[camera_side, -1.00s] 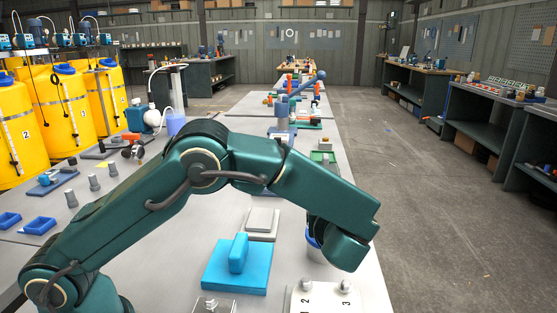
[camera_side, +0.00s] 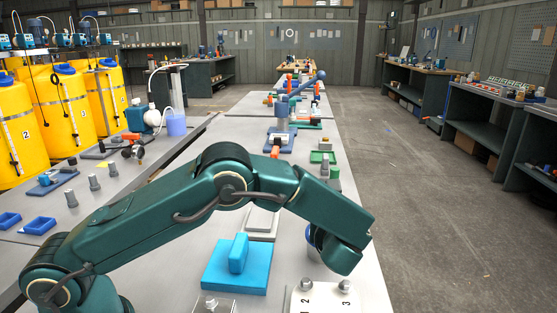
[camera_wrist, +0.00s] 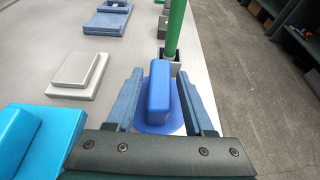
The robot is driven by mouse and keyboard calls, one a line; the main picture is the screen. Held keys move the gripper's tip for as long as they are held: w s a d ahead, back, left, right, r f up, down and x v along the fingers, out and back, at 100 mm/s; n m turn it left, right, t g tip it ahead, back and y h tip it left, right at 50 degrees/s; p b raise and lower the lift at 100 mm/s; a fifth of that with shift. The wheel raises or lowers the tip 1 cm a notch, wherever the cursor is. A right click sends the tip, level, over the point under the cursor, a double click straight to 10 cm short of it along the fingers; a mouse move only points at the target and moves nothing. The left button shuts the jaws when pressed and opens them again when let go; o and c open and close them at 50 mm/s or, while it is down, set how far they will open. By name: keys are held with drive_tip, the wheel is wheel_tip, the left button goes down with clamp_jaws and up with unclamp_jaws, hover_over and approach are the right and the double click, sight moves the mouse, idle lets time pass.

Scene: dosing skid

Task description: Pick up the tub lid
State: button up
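The tub lid (camera_wrist: 158,119) is a round blue disc with an upright block handle (camera_wrist: 160,88), seen in the wrist view. My gripper (camera_wrist: 163,84) is open, with one finger on each side of the handle. In the side view, the tub (camera_side: 313,239) stands on the bench, partly hidden behind my wrist. The lid and my fingertips are mostly hidden there.
A cyan block with a raised grip (camera_side: 222,268) and a grey stepped plate (camera_side: 262,236) lie left of the tub. A numbered white plate (camera_side: 322,300) is in front. A green post (camera_wrist: 176,28) stands just beyond the lid. The bench's right edge is close.

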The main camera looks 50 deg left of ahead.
clamp_jaws()
drive_tip(key=shift+r, duration=0.15)
